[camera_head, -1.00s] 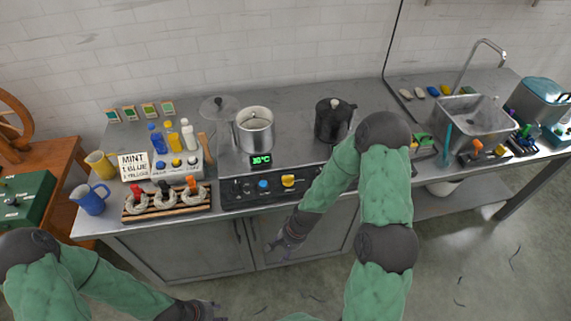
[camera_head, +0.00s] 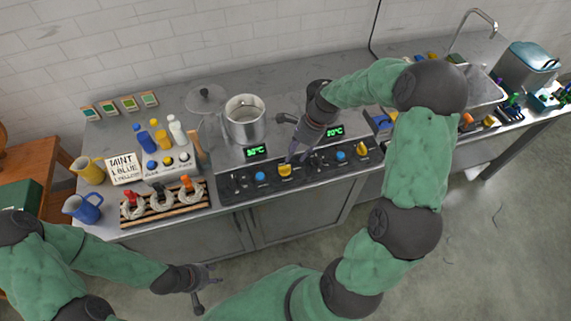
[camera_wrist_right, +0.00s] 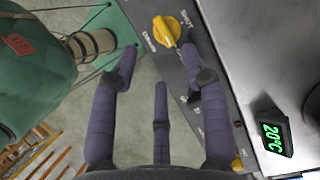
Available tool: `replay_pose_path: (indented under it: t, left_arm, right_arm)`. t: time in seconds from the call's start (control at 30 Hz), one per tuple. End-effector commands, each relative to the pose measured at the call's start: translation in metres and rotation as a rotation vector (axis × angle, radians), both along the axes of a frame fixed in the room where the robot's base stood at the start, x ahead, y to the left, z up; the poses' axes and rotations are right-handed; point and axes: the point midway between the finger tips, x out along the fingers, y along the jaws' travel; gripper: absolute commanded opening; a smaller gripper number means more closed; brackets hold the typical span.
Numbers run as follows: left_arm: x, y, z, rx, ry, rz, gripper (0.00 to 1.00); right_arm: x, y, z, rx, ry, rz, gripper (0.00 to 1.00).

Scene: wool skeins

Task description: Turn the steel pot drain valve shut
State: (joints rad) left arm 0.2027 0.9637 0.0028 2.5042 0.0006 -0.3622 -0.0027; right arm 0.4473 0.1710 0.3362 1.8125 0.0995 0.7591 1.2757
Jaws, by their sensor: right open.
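The steel pot (camera_head: 245,120) stands on the cooker, its inside showing light. A yellow valve knob (camera_head: 284,170) sits on the front panel below it; the right wrist view shows this knob (camera_wrist_right: 166,31) beside the words SHUT and DRAIN. I cannot tell its exact setting. My right gripper (camera_head: 288,138) is open and empty above the panel, its fingers pointing toward the knob. In the wrist view its fingertips (camera_wrist_right: 160,65) are apart from the knob. My left gripper (camera_head: 205,285) is open and empty in front of the counter, well below the panel.
Blue knobs (camera_head: 260,176) and another yellow knob (camera_head: 361,148) sit along the panel. Green displays (camera_head: 256,151) stand behind it; the right one reads 20°C (camera_wrist_right: 272,138). A skein rack (camera_head: 163,205) and blue mug (camera_head: 83,208) are left.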

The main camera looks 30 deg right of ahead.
Motion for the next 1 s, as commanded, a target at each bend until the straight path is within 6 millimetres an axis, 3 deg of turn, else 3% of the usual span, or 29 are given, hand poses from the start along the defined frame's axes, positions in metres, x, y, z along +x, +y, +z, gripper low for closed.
replay_pose_path:
  t: [0.1,0.4,0.87,1.0]
  left_arm:
    - [0.001,0.0,-0.007,0.0,-0.001,0.0,0.4]
    - [0.001,0.0,-0.017,0.0,-0.001,0.0,0.4]
    - [0.001,0.0,-0.018,0.0,-0.002,0.001,0.4]
    - [0.001,0.0,-0.018,0.0,-0.002,0.001,0.4]
  right_arm:
    - [0.002,0.009,-0.024,0.002,0.002,0.002,0.46]
    - [0.006,0.025,-0.063,0.0,0.001,0.003,0.46]
    - [0.007,0.029,-0.072,0.0,-0.002,0.001,0.46]
    - [0.008,0.029,-0.072,-0.001,-0.003,0.001,0.1]
